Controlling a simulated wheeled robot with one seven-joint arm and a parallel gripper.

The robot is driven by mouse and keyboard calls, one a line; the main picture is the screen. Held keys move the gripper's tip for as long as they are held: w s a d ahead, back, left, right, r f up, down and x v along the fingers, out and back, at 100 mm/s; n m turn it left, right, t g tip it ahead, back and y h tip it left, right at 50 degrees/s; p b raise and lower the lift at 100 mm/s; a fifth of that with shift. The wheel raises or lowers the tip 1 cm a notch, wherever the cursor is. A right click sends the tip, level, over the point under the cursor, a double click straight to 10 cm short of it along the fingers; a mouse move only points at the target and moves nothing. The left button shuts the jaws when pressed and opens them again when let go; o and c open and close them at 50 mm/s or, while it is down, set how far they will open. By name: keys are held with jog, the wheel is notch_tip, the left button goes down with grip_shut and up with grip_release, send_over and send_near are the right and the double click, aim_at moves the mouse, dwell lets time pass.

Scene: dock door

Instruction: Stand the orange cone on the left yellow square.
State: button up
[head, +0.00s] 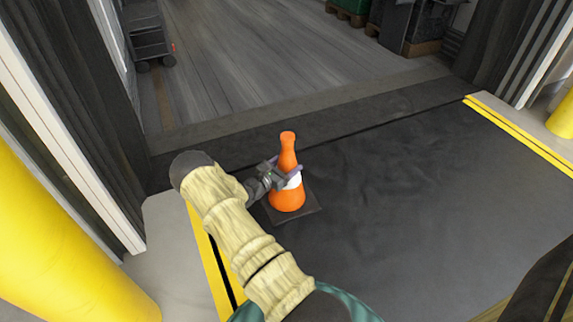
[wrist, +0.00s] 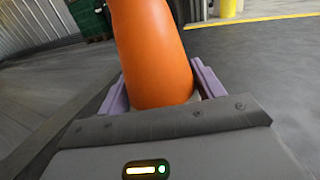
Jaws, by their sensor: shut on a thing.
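The orange cone (head: 287,201) with a white band and a dark square base is upright over the dark dock plate in the middle of the head view. My gripper (head: 284,176) is shut on the cone around its white band, reaching in from the left. I cannot tell whether the base touches the floor. In the wrist view the orange upper part of the cone (wrist: 152,55) stands between the two purple fingers; its base is hidden. I cannot make out a yellow square in either view.
Yellow lines edge the dark plate (head: 420,200) at left (head: 213,272) and right (head: 525,137). A yellow post (head: 50,240) stands at left. Beyond the doorway are a grey plank floor (head: 240,60) and a dark cart (head: 147,35). The plate right of the cone is clear.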

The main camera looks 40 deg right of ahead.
jog(key=shift+r, duration=0.1)
jog(key=w+a+r+n+t+y+p, duration=0.2)
jog(key=a+r+n+t+p, duration=0.25)
jog(key=a+r, duration=0.4)
jog(key=w+a+r+n+t+y+p, duration=0.25)
jog(key=a+r+t+p, duration=0.3)
jog(key=a+r, duration=0.3)
jog(key=s+a+r+n+t+y+p, duration=0.1)
jog(key=a+r+n+t+y+p, duration=0.1)
jog(key=a, duration=0.6)
jog(key=s+a+r+n+t+y+p, duration=0.2)
jog(key=a+r+n+t+y+p, duration=0.1)
jog(key=a, duration=0.5)
notch_tip(320, 180, up, 4)
jog(key=n+y+p, duration=0.1)
jog(key=y+p, duration=0.1)
jog(key=y, duration=0.1)
jog(key=shift+s+a+f+p, duration=0.15)
jog(key=shift+s+a+p, duration=0.15)
jog(key=shift+a+p, duration=0.1)
jog(key=shift+w+d, duration=0.1)
